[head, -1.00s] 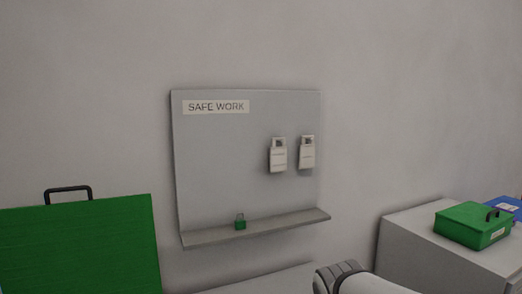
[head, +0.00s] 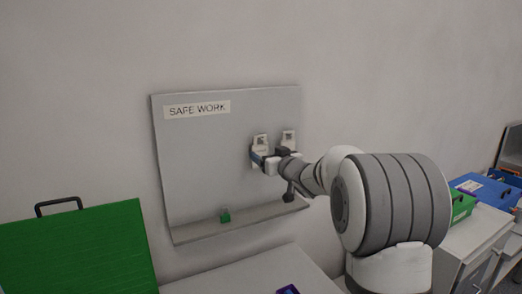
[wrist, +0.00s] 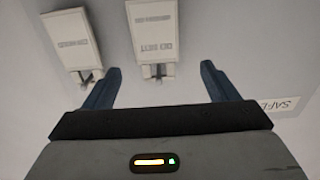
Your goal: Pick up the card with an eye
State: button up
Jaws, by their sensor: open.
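Two white cards hang side by side on the grey board, a left card (head: 259,143) and a right card (head: 289,136). My gripper (head: 263,160) is open and empty in front of the left card and partly hides both. The wrist view looks upside down. There the left card (wrist: 154,28) appears between the lines of the two blue fingers (wrist: 161,69), its clip end towards the gripper. The right card (wrist: 72,38) lies outside the left finger. Both bear small printed lines; I cannot make out an eye on either. No contact is visible.
A green case (head: 75,250) stands at left. Green (head: 462,206) and blue (head: 485,193) boxes sit at right.

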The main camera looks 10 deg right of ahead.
aim_at(261, 148)
jog(key=p+x, duration=0.1)
jog(key=x, duration=0.2)
jog(key=p+x, duration=0.1)
jog(key=x, duration=0.1)
jog(key=shift+w+d+f+p, duration=0.15)
jog(key=shift+w+d+p, duration=0.05)
jog(key=shift+p, duration=0.1)
jog(key=shift+c, duration=0.3)
jog(key=c, duration=1)
